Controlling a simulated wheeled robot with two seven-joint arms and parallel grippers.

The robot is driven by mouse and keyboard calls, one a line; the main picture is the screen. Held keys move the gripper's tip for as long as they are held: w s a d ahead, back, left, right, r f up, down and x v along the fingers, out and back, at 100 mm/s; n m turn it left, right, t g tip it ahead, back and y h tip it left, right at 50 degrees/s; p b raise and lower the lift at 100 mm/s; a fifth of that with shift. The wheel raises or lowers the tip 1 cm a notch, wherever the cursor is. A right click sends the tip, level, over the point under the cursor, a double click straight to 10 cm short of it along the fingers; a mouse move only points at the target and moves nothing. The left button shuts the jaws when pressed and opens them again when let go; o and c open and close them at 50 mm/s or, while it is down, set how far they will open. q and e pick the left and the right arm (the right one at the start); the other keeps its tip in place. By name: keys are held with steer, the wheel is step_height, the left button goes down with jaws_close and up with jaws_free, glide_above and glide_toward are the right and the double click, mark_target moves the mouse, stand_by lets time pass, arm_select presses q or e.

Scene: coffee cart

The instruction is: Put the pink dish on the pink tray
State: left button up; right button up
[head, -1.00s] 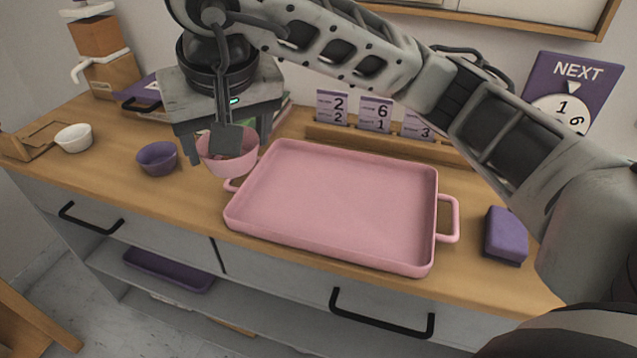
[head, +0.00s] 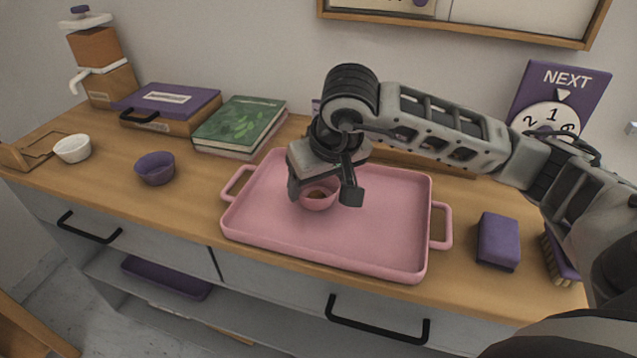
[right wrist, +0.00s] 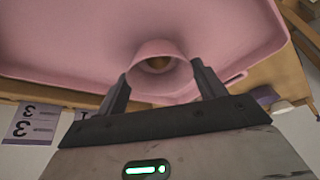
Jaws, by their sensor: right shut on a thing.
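The pink dish (head: 319,202) is a small round bowl with something brown inside. It is over the left-middle part of the pink tray (head: 400,230), low down; I cannot tell whether its base touches the tray floor. My right gripper (head: 323,190) is shut on the dish, one finger on each side. In the right wrist view the dish (right wrist: 158,50) sits between the fingertips (right wrist: 160,78), with the pink tray (right wrist: 60,40) behind it. The tray lies flat on the wooden counter, its back partly hidden by my right arm. My left gripper is not in view.
A purple bowl (head: 155,168) and a white bowl (head: 72,148) stand left of the tray. A green book (head: 240,122) lies behind the tray's left end. A purple block (head: 498,241) and a brush (head: 560,260) are on the right.

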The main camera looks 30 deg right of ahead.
steer(key=shift+f, duration=0.6)
steer(key=shift+f, duration=0.1)
steer(key=o, duration=1.1)
steer(key=shift+c, duration=0.2)
steer(key=shift+r, duration=0.2)
steer(key=v, duration=1.2)
